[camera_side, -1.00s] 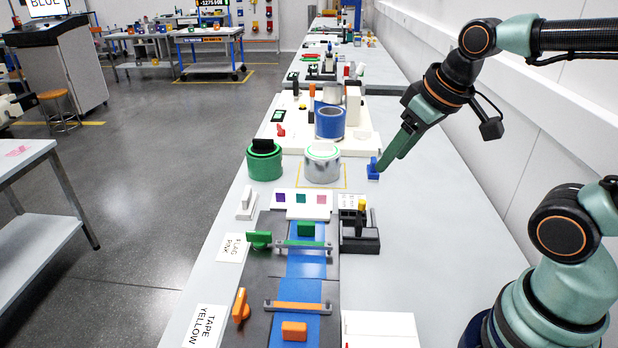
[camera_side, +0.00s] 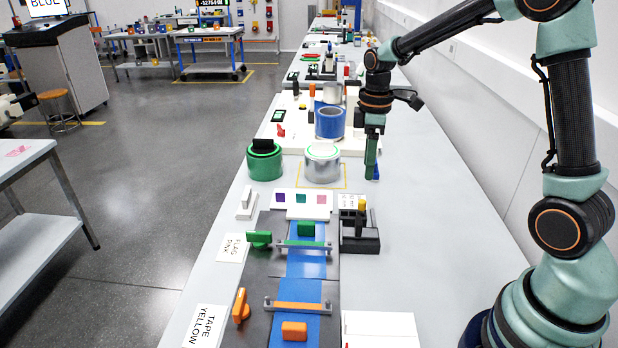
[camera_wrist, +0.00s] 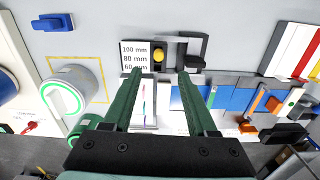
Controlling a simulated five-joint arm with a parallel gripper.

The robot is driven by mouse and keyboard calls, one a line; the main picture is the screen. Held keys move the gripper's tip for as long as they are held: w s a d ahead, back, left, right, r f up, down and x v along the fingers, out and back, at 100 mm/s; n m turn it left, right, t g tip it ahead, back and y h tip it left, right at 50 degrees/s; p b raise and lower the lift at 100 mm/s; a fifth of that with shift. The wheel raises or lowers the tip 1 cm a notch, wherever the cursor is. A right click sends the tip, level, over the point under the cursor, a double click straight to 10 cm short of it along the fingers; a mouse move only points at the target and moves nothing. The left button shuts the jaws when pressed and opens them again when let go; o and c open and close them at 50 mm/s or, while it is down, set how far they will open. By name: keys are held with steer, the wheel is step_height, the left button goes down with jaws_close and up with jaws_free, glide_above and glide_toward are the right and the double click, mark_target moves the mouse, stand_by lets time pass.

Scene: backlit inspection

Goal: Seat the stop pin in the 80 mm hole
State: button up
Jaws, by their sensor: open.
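The stop pin shows as a yellow round knob (camera_side: 361,205) on a dark fixture block (camera_side: 360,241) right of the blue belt. In the wrist view the yellow knob (camera_wrist: 159,55) stands beside a white card (camera_wrist: 134,57) reading 100 mm, 80 mm, 60 mm. It appears beside the 100 and 80 lines; the holes cannot be made out. My gripper (camera_side: 371,177) points down over the bench beyond the fixture. In the wrist view my gripper (camera_wrist: 161,74) is open, with nothing between its two green fingers.
A blue block (camera_side: 376,173) is partly hidden by my fingers. A silver can (camera_side: 322,168) and a green can (camera_side: 265,166) stand to the left. Bars cross the blue belt (camera_side: 305,262) beside the fixture. The bench right of the fixture is clear.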

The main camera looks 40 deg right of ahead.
glide_above(362, 201)
steer(key=f, duration=0.6)
steer(key=shift+s+d, duration=0.15)
steer(key=shift+s, duration=0.1)
steer(key=shift+w+f, duration=0.15)
steer(key=shift+f, duration=1.3)
steer(key=shift+w+f, duration=0.1)
steer(key=shift+f, duration=1.3)
jaws_close()
